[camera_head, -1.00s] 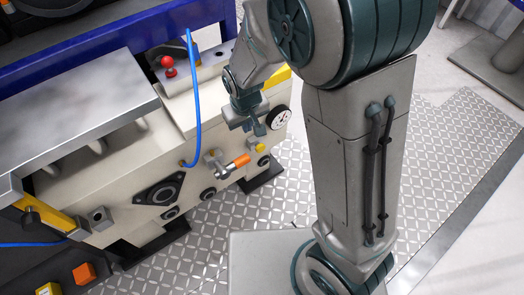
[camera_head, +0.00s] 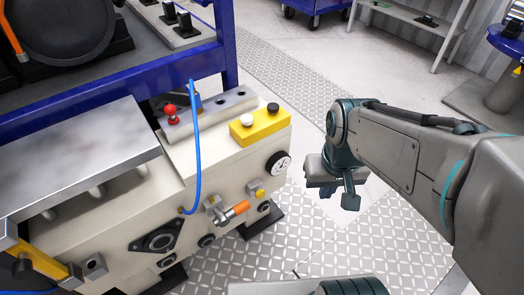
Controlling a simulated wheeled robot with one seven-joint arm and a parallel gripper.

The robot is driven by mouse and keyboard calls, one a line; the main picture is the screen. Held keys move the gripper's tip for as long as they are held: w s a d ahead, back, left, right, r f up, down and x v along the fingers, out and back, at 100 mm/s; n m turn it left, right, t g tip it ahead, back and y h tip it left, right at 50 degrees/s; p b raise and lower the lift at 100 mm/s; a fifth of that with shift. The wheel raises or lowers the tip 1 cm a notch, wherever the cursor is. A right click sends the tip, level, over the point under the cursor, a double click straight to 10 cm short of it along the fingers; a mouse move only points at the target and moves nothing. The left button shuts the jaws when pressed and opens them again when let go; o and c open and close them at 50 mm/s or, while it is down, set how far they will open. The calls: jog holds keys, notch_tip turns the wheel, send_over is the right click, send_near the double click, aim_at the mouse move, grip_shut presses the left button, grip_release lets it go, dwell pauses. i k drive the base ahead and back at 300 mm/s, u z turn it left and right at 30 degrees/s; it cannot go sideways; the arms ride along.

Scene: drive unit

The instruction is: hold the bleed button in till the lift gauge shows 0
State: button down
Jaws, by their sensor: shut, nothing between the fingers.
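The lift gauge (camera_head: 278,163) is a round white dial with a black rim on the right end of the cream drive unit's front. Its needle is too small to read for certain. A small yellow button (camera_head: 258,193) sits just below it, apparently the bleed button; no label is readable. My gripper (camera_head: 349,200) is shut and empty, pointing down to the right of the unit, over the floor. It is clear of the gauge and the yellow button and touches nothing.
An orange-handled valve (camera_head: 234,212) sticks out left of the yellow button. A blue hose (camera_head: 196,140) loops in front of the unit. A yellow box (camera_head: 260,124) with white and black buttons and a red knob (camera_head: 170,113) stand on top. The patterned floor (camera_head: 300,230) is free.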

aim_at(260, 194)
jog(key=z, duration=2)
jog(key=k, duration=0.55)
jog(key=u, duration=1.35)
